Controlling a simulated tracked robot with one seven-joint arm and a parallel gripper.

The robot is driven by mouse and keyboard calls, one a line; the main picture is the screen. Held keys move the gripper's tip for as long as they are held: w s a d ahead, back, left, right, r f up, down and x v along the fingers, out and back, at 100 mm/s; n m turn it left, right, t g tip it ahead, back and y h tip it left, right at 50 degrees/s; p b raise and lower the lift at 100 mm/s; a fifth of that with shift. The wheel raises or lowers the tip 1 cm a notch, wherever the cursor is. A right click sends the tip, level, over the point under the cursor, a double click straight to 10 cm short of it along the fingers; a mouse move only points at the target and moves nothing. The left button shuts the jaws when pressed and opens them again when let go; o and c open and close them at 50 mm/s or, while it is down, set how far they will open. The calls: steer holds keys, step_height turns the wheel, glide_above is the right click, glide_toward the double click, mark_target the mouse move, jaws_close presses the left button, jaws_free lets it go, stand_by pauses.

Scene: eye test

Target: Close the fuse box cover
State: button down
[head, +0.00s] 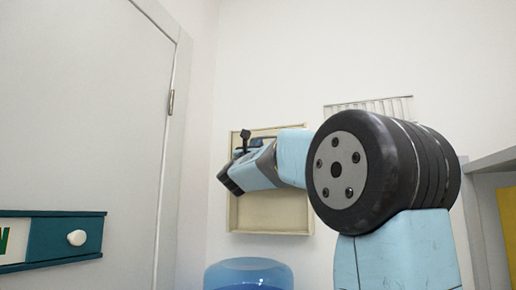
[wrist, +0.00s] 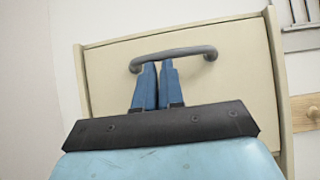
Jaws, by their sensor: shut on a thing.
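The fuse box (head: 270,228) is a shallow beige box on the white wall, in the middle of the head view behind my arm. Its beige cover (wrist: 235,85) fills much of the wrist view and carries a curved grey handle (wrist: 190,50). My gripper (wrist: 157,66) has its two blue fingers close together on the handle, left of its middle. In the head view my arm's end hides part of the box, and the grip does not show clearly. I cannot tell how far open the cover stands.
A grey door (head: 80,110) with a teal sign (head: 55,238) stands at the left. A translucent blue round-topped object (head: 248,274) is below the box. A wall grille (head: 395,106) is at the upper right, and a grey shelf (head: 490,160) at the far right.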

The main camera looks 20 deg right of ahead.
steer(key=shift+s+r, duration=0.25)
steer(key=shift+r, duration=0.2)
steer(key=v, duration=1.4)
steer(key=shift+w+f, duration=0.35)
steer(key=shift+f, duration=0.1)
steer(key=shift+s+d, duration=0.1)
